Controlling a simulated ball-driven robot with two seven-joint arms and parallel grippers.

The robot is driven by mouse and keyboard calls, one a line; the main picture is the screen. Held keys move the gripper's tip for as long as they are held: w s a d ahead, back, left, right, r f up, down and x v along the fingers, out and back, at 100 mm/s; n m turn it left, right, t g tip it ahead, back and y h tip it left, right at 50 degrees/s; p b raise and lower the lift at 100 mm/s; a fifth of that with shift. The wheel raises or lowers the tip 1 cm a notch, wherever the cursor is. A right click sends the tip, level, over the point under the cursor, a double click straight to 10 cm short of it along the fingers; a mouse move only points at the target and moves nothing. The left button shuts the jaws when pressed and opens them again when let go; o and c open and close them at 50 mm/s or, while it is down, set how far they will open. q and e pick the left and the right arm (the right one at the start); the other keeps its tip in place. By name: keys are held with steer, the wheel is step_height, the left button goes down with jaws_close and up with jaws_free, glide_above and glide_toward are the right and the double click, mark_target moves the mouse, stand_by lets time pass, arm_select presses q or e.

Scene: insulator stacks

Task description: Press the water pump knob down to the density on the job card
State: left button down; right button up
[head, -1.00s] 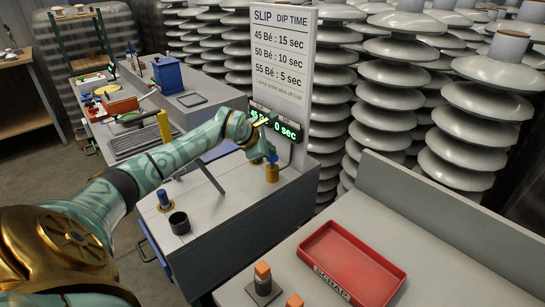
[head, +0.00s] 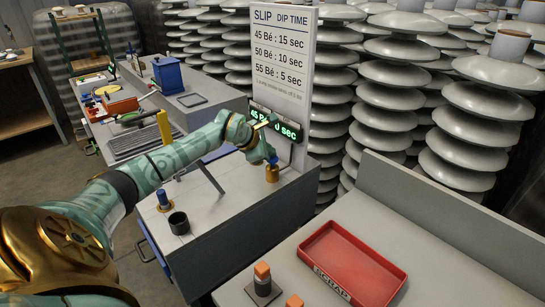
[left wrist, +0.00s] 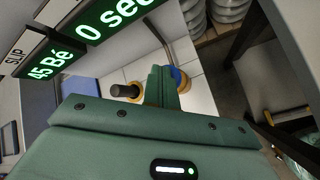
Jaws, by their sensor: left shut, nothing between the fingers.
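My left gripper (head: 272,159) is shut and empty, its fingertips at the top of a gold pump fitting (head: 272,174) at the back right of the grey cabinet. In the left wrist view its closed fingers (left wrist: 163,88) stand in front of a blue and yellow round part (left wrist: 181,80), partly hidden; I cannot tell whether they touch it. A dark knob on a gold base (left wrist: 126,91) is beside them. Another blue knob (head: 163,199) stands at the cabinet's front left. The green display (left wrist: 57,62) reads 45 Bé and 0 sec. My right gripper is out of view.
A white board (head: 284,60) lists slip densities and dip times behind the cabinet. A black cup (head: 179,223) stands near the front-left knob. A red scrap tray (head: 330,284) lies on the nearer bench. Stacks of grey insulators (head: 385,100) stand behind.

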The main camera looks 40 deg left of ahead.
arm_select(q)
steer(key=shift+f, duration=0.55)
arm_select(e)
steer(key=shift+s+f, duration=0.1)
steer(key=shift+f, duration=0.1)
arm_select(q)
steer(key=shift+r, duration=0.1)
steer(key=shift+r+p, duration=0.5)
steer(key=shift+r, duration=0.75)
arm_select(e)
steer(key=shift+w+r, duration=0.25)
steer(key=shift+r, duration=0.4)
